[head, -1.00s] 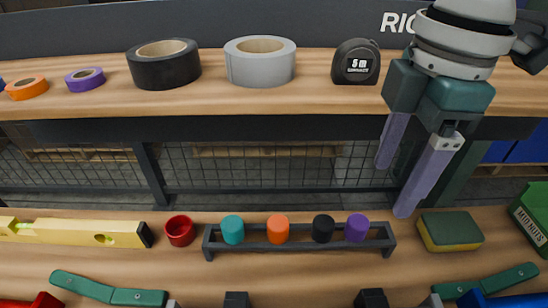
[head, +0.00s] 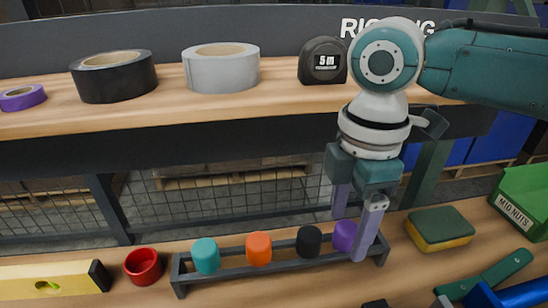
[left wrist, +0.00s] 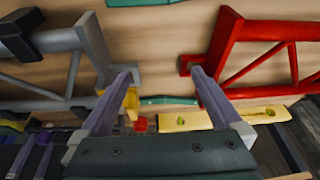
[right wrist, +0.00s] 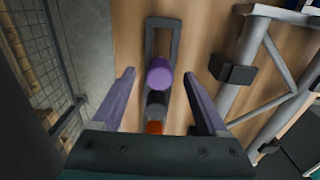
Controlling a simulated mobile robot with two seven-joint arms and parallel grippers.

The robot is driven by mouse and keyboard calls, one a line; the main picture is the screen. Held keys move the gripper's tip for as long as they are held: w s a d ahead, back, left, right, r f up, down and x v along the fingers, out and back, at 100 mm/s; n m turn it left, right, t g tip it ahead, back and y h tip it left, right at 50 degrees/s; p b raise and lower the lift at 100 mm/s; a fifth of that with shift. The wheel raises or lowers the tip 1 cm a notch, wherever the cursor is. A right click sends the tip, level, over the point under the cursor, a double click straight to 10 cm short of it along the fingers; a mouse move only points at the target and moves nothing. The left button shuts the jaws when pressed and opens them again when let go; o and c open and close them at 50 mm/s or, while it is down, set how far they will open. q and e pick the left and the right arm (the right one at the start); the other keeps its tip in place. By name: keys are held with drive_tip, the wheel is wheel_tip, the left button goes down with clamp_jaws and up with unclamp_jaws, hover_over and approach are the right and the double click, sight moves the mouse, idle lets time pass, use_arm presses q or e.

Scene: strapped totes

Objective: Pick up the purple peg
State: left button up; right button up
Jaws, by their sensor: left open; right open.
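The purple peg (head: 345,235) stands at the right end of a dark rack (head: 223,271), beside a black peg (head: 308,241), an orange peg (head: 258,249) and a teal peg (head: 206,255). My right gripper (head: 350,233) is open above the rack's right end, partly in front of the purple peg. In the right wrist view the purple peg (right wrist: 159,73) lies ahead of and between the open fingers (right wrist: 160,88), with no visible contact. My left gripper (left wrist: 160,73) is open and empty in the left wrist view; it is out of the head view.
A red cup (head: 142,267) and yellow level (head: 50,283) are left of the rack. A sponge (head: 440,228) and green box (head: 522,203) are to the right. The shelf behind holds tape rolls (head: 221,67) and a tape measure (head: 322,61). A red bracket (left wrist: 265,35) is near my left gripper.

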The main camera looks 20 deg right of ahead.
drive_tip(key=shift+f, duration=0.2)
clamp_jaws()
idle(0.5)
